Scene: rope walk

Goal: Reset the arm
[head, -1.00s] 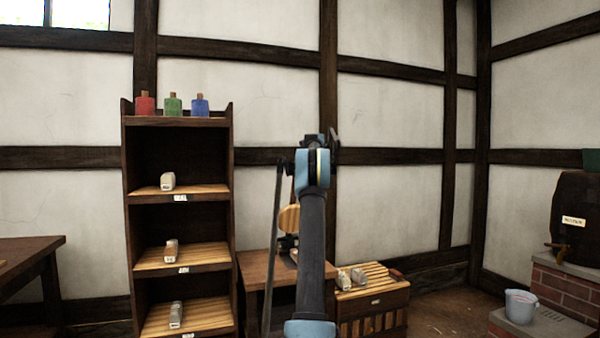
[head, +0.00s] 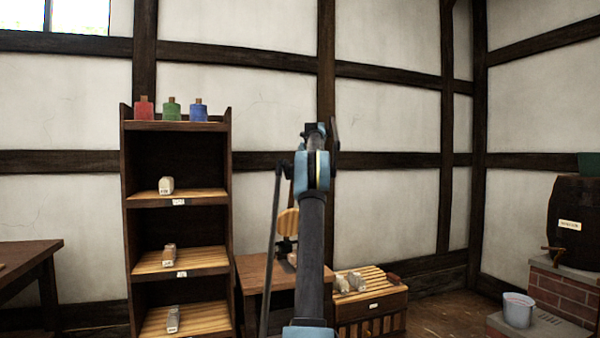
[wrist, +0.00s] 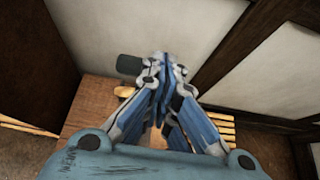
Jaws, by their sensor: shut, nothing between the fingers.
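My gripper (wrist: 160,75) shows in the wrist view with its blue and grey fingers together and nothing between them. It hangs in the air, with a small wooden table (wrist: 97,105) below and behind it. In the head view my raised arm stands upright in the middle, in front of the plaster wall. The gripper itself cannot be made out clearly there.
A dark shelf (head: 228,170) with three coloured spools on top stands left of my arm. The small table (head: 262,270) and a slatted crate (head: 372,307) stand behind the arm. A barrel (head: 575,225) on bricks and a bucket (head: 517,310) are at the right.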

